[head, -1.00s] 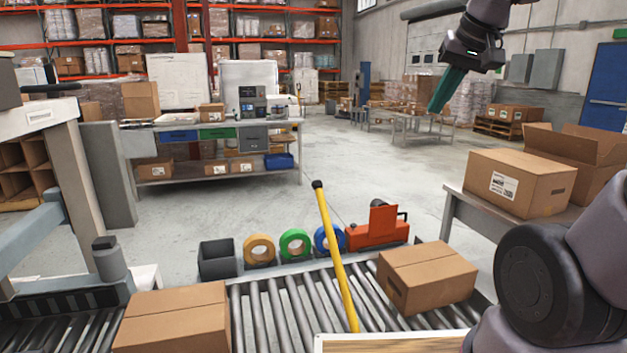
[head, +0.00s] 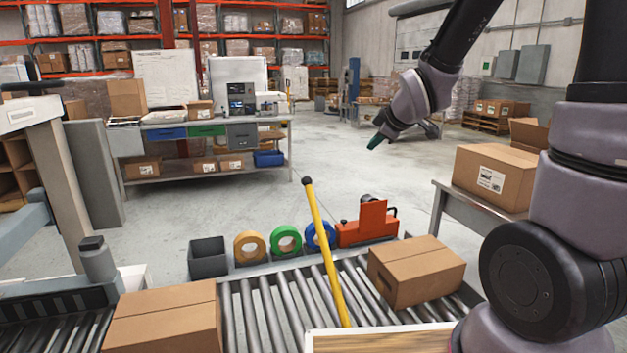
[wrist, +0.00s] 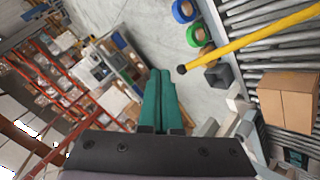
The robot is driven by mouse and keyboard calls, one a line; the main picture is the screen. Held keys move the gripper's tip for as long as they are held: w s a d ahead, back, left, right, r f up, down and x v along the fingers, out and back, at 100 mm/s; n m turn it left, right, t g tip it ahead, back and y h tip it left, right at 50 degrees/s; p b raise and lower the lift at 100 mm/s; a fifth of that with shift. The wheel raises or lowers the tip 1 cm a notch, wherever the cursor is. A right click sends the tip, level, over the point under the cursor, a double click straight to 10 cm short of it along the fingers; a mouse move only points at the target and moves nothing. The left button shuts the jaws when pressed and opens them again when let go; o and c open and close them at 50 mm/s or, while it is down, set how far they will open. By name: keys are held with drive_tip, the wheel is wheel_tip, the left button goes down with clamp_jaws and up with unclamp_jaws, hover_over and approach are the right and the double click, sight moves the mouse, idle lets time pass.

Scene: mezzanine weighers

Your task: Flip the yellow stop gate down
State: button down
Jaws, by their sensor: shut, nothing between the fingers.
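The yellow stop gate (head: 325,250) is a long bar with a dark knob at its top end. It stands up from the roller conveyor (head: 262,312), tilted a little to the left in the head view. In the wrist view the yellow bar (wrist: 255,37) crosses the upper right, its dark knob near the middle. My gripper (head: 376,142) is in the air above and to the right of the knob in the head view, apart from the bar. Its green fingers (wrist: 161,88) are together and empty in the wrist view.
Cardboard boxes (head: 163,322) and (head: 415,271) sit on the rollers either side of the bar. A grey bin (head: 208,258), tape rolls (head: 285,240) and an orange tape dispenser (head: 367,223) line the conveyor's far edge. Open floor lies beyond.

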drive_tip(key=w+a+f+n+y, duration=0.3)
drive_tip(key=a+f+n, duration=0.5)
drive_tip(key=a+n, duration=0.1)
approach(309, 180)
drive_tip(key=x, duration=0.7)
drive_tip(key=shift+s+d, duration=0.1)
